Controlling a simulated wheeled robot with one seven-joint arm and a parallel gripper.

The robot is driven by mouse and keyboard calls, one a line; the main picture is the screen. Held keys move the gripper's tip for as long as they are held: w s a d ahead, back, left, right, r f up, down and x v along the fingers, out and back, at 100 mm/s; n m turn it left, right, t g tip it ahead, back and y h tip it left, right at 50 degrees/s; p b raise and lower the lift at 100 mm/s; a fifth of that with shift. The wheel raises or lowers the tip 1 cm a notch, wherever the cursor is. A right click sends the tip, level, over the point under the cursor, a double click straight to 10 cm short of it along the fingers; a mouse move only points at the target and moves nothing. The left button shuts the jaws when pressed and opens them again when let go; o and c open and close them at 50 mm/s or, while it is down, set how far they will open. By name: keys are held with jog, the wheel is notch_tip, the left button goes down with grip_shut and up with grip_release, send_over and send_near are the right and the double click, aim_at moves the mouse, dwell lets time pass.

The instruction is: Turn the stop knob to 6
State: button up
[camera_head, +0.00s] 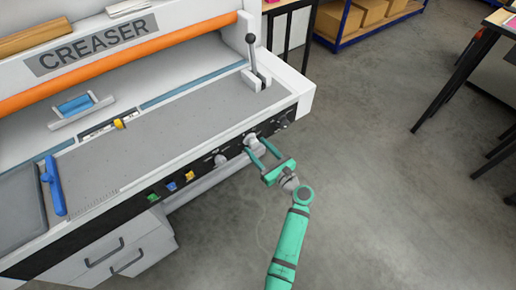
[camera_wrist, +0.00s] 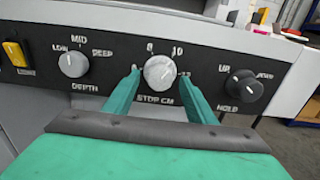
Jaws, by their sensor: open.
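The stop knob (camera_wrist: 159,73) is a light grey round knob on the creaser's black front panel, above the label STOP CM. In the wrist view, 8 and 10 show above it; the left finger partly covers the mark at left, and a 12 shows beside the right finger. I cannot tell clearly which mark the knob points at. My green gripper (camera_wrist: 161,76) is open, with one finger on each side of the knob and small gaps visible. In the head view, my gripper (camera_head: 257,146) reaches the panel from the front, at the stop knob (camera_head: 250,139).
The depth knob (camera_wrist: 74,64) is to the left and the dark hold knob (camera_wrist: 244,85) to the right, both close to my fingers. A lever (camera_head: 252,58) stands on the creaser above. Coloured buttons (camera_head: 172,187) line the panel at left.

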jog(key=shift+w+a, duration=0.1)
jog(key=shift+w, duration=0.05)
jog(key=c, duration=1)
jog(key=shift+c, duration=0.2)
